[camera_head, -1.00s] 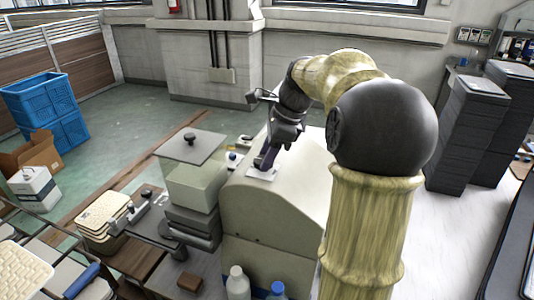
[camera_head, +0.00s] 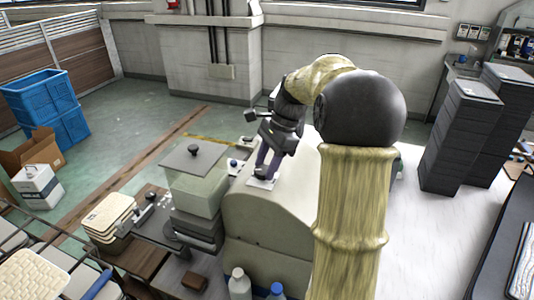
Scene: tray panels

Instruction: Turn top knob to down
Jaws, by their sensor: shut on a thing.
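A white plate (camera_head: 260,184) is set on the sloped top of the beige housing (camera_head: 290,200). My gripper (camera_head: 265,172) points down at this plate from my raised arm, its dark purple fingers one on each side of a small dark knob (camera_head: 264,174). It is shut on the knob, which is mostly hidden between the fingers. The knob's pointing direction cannot be made out.
Left of the housing stands a pale box with a grey lid and black handle (camera_head: 194,150). A small blue-and-white part (camera_head: 233,163) is near the plate. Bottles (camera_head: 239,284) stand in front. Dark stacked trays (camera_head: 459,135) stand at the right. Blue crates (camera_head: 46,105) are far left.

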